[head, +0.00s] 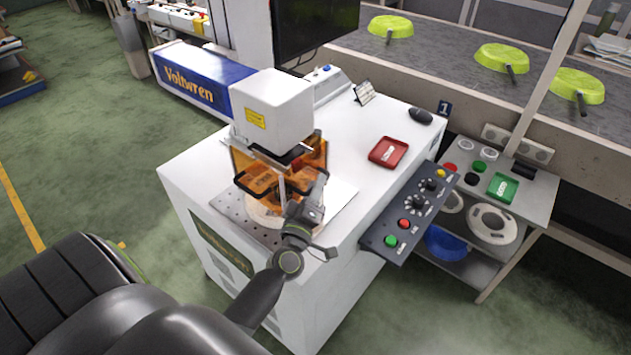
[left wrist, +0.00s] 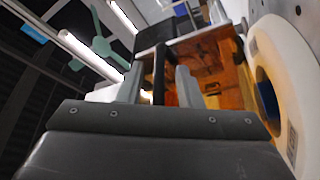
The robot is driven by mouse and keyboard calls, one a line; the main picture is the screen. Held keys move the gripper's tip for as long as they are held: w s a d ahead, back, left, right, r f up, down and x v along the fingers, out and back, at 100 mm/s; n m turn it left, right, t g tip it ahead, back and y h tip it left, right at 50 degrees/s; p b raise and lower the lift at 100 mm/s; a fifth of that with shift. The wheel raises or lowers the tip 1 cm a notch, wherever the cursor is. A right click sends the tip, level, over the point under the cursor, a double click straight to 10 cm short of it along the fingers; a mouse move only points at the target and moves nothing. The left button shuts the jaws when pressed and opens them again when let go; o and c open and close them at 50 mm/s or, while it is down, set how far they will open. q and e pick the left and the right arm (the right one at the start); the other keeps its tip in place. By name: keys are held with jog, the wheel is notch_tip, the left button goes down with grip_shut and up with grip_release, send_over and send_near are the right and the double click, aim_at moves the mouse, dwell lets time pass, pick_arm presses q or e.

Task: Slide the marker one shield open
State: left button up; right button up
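Marker one is the white machine with the blue Voltwren housing (head: 190,82) and a white head (head: 273,108). Its orange shield (head: 309,154) hangs below the head, around the work spot; the orange panel also shows in the left wrist view (left wrist: 215,62). A white ring-shaped part (head: 262,214) sits on the plate below, partly hidden by the shield. My left gripper (head: 307,203) is in front of the shield. In the left wrist view a dark upright bar (left wrist: 159,72) stands between the fingers, with gaps visible on both sides. My right gripper is out of view.
A red tray (head: 389,151) and a black mouse (head: 421,115) lie on the machine top. A control panel with buttons (head: 408,209) runs along its right edge. A shelf cart (head: 535,208) and a conveyor with green pans (head: 501,57) stand to the right.

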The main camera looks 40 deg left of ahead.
pick_arm(q)
jog(key=shift+w, duration=0.25)
jog(key=shift+a, duration=0.1)
grip_shut()
notch_tip(320, 180, up, 12)
jog(key=p, duration=1.2)
jog(key=shift+p, duration=0.4)
jog(key=shift+f, duration=0.15)
